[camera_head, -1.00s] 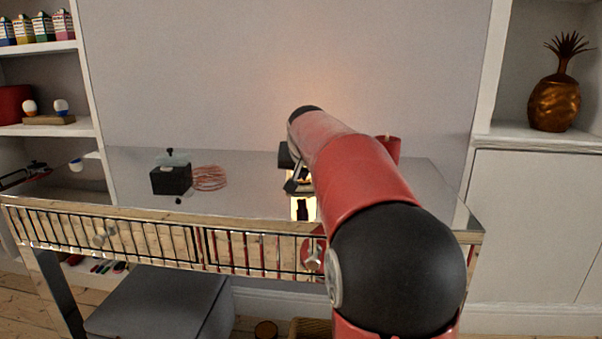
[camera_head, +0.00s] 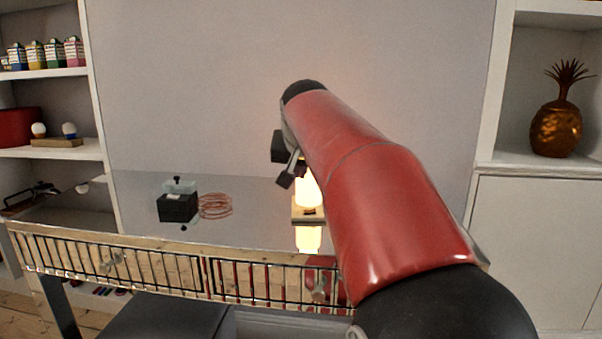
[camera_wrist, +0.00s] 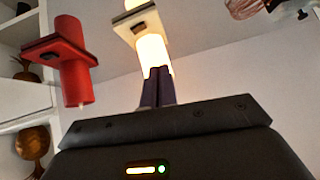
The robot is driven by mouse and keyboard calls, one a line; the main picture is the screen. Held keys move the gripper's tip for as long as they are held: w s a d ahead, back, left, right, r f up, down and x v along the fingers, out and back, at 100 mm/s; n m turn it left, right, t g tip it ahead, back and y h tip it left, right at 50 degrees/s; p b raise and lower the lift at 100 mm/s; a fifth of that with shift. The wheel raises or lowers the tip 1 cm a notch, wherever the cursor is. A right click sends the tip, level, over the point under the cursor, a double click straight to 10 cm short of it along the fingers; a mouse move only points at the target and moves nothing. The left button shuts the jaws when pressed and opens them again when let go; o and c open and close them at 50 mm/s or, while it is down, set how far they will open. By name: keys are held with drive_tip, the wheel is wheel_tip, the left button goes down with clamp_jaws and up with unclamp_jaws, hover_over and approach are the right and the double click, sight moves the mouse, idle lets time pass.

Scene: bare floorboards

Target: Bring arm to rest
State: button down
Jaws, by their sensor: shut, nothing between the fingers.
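My red arm reaches forward over the mirrored table (camera_head: 135,200) in the head view. My gripper (camera_head: 287,181) is at its far end, partly hidden by the arm. In the wrist view my gripper (camera_wrist: 158,75) shows its two dark fingers together, with nothing between them. A glowing lamp (camera_head: 308,190) on a pale base stands on the table just right of the gripper. It also shows in the wrist view (camera_wrist: 152,50), behind the fingertips. I cannot tell whether the fingers touch it.
A red lamp-like object (camera_wrist: 76,75) shows in the wrist view. Shelves flank the table; a golden pineapple (camera_head: 556,130) stands at the right.

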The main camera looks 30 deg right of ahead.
idle(0.3)
drive_tip(key=s+a+f+n+g+y, duration=0.1)
drive_tip(key=s+a+f+n, duration=0.1)
drive_tip(key=s+a+f, duration=0.2)
drive_tip(key=s+a+f+n+g+y, duration=0.1)
drive_tip(key=s+a+f, duration=0.4)
drive_tip(key=s+f, duration=0.6)
drive_tip(key=s+a+f+n+y, duration=0.1)
drive_tip(key=s+a+f+n, duration=0.2)
drive_tip(key=s+a+f, duration=0.2)
drive_tip(key=s+f, duration=0.3)
drive_tip(key=s, duration=0.4)
drive_tip(key=shift+s+a+f+g, duration=0.25)
drive_tip(key=shift+s+g, duration=0.15)
